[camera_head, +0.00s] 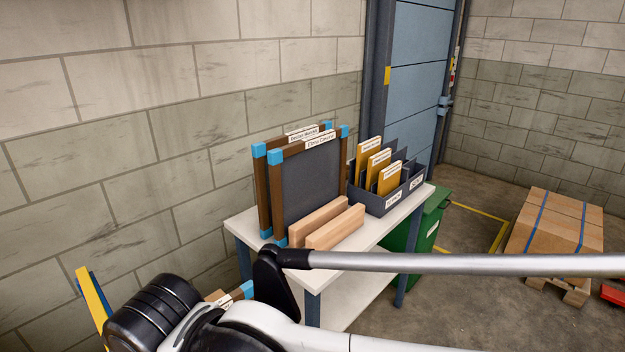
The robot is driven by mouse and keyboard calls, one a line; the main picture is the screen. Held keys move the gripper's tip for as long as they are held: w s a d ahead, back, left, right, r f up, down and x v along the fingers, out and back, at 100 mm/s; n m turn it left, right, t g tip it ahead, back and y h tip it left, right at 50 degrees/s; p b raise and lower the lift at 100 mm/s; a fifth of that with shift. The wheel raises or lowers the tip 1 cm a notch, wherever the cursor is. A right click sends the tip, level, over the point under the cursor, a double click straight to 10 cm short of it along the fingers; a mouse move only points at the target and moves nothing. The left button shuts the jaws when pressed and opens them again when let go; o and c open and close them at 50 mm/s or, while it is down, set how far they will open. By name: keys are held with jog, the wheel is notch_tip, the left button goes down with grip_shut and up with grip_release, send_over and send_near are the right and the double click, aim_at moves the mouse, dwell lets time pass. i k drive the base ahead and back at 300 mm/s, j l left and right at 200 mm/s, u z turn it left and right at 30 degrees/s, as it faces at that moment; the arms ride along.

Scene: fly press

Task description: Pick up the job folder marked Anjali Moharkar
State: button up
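Several yellow job folders stand upright in a dark grey divided file box on the white table. The rear folder (367,156), the middle folder (377,165) and the front folder (389,179) each carry a white name label along the top. The names are too small to read, so I cannot tell which is Anjali Moharkar's. The file box (376,204) has two white labels on its front. My arm crosses the lower part of the view, in front of the table. My gripper's fingers do not show.
Two wooden frames (262,196) with blue corners and labels lean upright left of the box. Wooden blocks (336,226) lie before them on the white table (408,222). A green bin (424,232) stands behind the table. A strapped carton (556,222) sits on the floor at right.

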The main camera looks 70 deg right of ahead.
aim_at(389, 178)
jog(key=k+z, duration=0.1)
jog(key=z, duration=2.6)
jog(key=i+z, duration=0.35)
jog(key=i, duration=1.15)
